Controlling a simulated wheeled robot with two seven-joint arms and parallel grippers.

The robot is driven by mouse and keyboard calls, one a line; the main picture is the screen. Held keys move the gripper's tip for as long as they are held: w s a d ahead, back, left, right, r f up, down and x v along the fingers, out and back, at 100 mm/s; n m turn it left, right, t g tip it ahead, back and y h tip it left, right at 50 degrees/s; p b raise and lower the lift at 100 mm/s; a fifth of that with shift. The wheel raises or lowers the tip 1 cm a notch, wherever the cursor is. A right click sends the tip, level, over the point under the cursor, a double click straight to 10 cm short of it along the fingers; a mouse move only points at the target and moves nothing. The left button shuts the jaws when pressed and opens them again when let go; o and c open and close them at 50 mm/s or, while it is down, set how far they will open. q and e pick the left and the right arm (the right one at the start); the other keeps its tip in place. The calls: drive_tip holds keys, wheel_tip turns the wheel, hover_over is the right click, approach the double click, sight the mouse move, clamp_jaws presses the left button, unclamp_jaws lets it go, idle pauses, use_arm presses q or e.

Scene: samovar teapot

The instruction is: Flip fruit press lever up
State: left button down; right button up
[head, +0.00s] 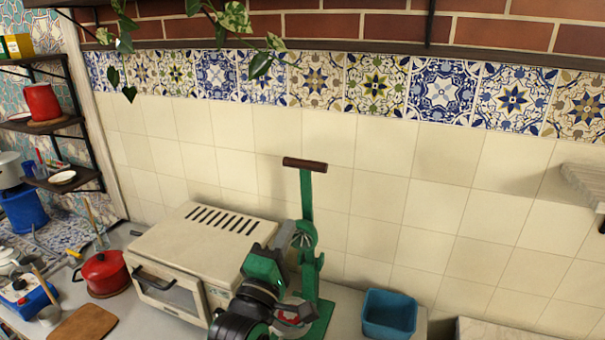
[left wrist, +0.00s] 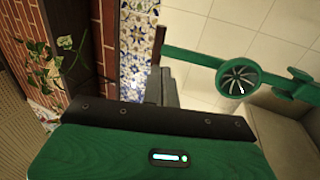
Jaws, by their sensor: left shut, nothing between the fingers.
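The green fruit press (head: 318,278) stands on the counter beside the oven, partly hidden behind my left arm. Its green lever (head: 307,198) points upward, with a brown crossbar handle (head: 305,164) at the top. In the left wrist view the lever (left wrist: 195,57) runs across the top to a ribbed round press head (left wrist: 238,79), and the handle (left wrist: 158,46) is at its left end. My left gripper (head: 288,234) is shut and empty, close beside the lever's lower part; contact cannot be told. Its grey fingers also show in the left wrist view (left wrist: 164,87).
A beige oven (head: 190,255) stands left of the press, with a red pot (head: 104,272) further left. A blue bin (head: 389,314) is at the right. The tiled wall (head: 400,200) is close behind. Leafy vines (head: 232,18) hang from the upper shelf.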

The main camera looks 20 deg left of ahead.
use_arm(q)
drive_tip(key=p, duration=0.1)
approach(314, 168)
drive_tip(key=x, duration=0.5)
drive_tip(key=shift+w+d+f, duration=0.1)
drive_tip(key=shift+w+f, duration=0.1)
drive_tip(key=shift+w, duration=0.05)
drive_tip(key=shift+w+r, duration=0.2)
drive_tip(key=shift+w, duration=0.4)
use_arm(e)
drive_tip(key=shift+a+r, duration=0.1)
drive_tip(key=shift+r, duration=0.55)
use_arm(q)
drive_tip(key=shift+w, duration=0.2)
drive_tip(key=x, duration=0.2)
drive_tip(key=shift+w+r, duration=0.1)
drive_tip(key=shift+w, duration=0.25)
drive_tip(key=shift+s+r, duration=0.2)
drive_tip(key=shift+r, duration=0.1)
use_arm(e)
drive_tip(key=shift+s+d, duration=0.3)
drive_tip(key=shift+d, duration=0.1)
